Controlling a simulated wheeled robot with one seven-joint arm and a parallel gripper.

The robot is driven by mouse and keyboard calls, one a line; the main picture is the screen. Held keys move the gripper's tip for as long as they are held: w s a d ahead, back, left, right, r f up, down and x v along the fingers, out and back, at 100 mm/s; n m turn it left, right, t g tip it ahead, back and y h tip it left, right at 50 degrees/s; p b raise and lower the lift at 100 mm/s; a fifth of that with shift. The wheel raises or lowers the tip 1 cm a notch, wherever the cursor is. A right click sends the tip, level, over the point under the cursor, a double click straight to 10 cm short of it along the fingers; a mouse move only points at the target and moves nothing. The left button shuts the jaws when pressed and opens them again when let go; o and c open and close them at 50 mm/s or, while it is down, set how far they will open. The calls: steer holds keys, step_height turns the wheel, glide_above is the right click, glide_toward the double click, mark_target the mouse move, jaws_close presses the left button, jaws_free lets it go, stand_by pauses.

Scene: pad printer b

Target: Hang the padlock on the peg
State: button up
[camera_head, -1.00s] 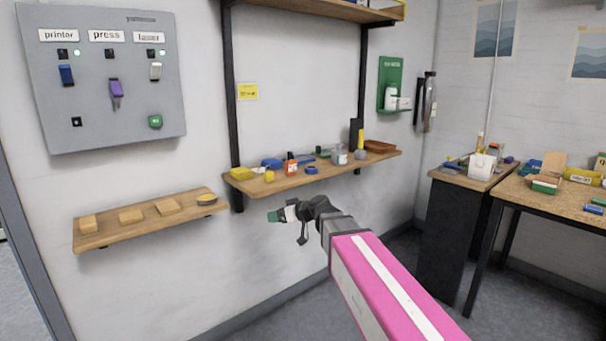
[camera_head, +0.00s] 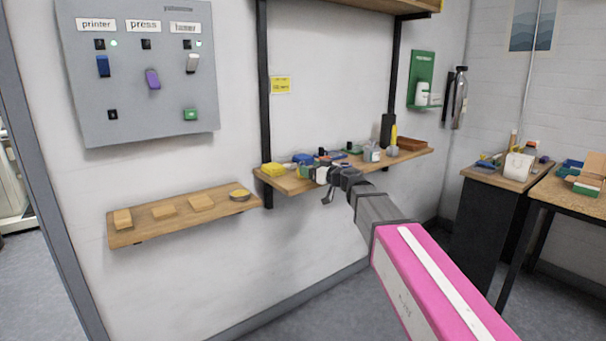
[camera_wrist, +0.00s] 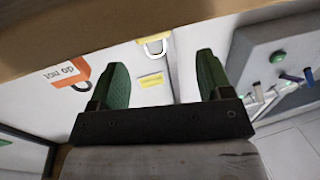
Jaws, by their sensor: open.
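My gripper (camera_head: 308,173) is open and empty at the front edge of the small-items shelf. In the wrist view its two green fingers (camera_wrist: 162,75) stand apart. That view is upside down. An orange padlock-like piece with a "do not" label (camera_wrist: 68,74) stands to the left of the fingers. A yellow padlock with a silver shackle (camera_wrist: 155,48) stands beyond, between the finger directions; neither is touched. In the head view my gripper hides part of the items there. The grey switch panel (camera_head: 140,130) hangs on the wall at left; I cannot single out the peg on it.
A black upright (camera_head: 264,100) stands between panel and shelf. The wall below the shelves is clear.

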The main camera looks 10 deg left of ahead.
steer(key=x, duration=0.5)
steer(key=shift+w+r, duration=0.15)
steer(key=shift+w, duration=0.15)
steer(key=c, duration=1)
